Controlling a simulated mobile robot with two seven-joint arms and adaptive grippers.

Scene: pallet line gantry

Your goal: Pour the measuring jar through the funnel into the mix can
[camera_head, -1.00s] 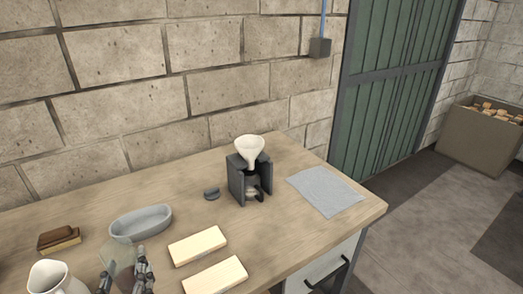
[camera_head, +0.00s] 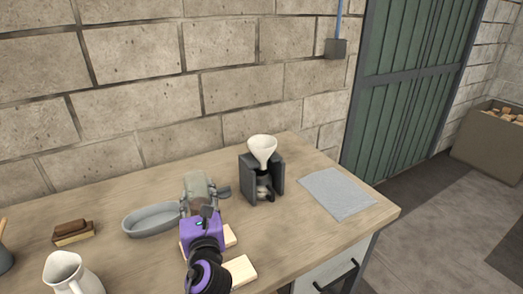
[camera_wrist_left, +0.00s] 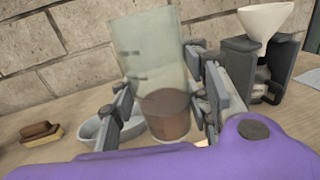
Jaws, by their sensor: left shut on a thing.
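The measuring jar (camera_head: 199,185) is clear with brown contents in its lower part, and it stands roughly upright. My left gripper (camera_head: 200,208) is shut on it. In the left wrist view the jar (camera_wrist_left: 150,60) sits between the fingers. The cream funnel (camera_head: 262,149) rests at the top of a dark open-fronted stand (camera_head: 247,180), to the right of the jar and apart from it. The mix can (camera_head: 263,187) is under the funnel inside the stand, partly hidden by its walls. The funnel (camera_wrist_left: 267,20) also shows in the left wrist view. My right gripper is out of view.
A grey oval dish (camera_head: 148,222) lies left of the jar, with a brush (camera_head: 73,233) farther left. A white pitcher (camera_head: 78,277) stands at the front left. Pale blocks (camera_head: 241,272) lie partly behind my arm. A grey cloth (camera_head: 338,193) lies flat right of the stand.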

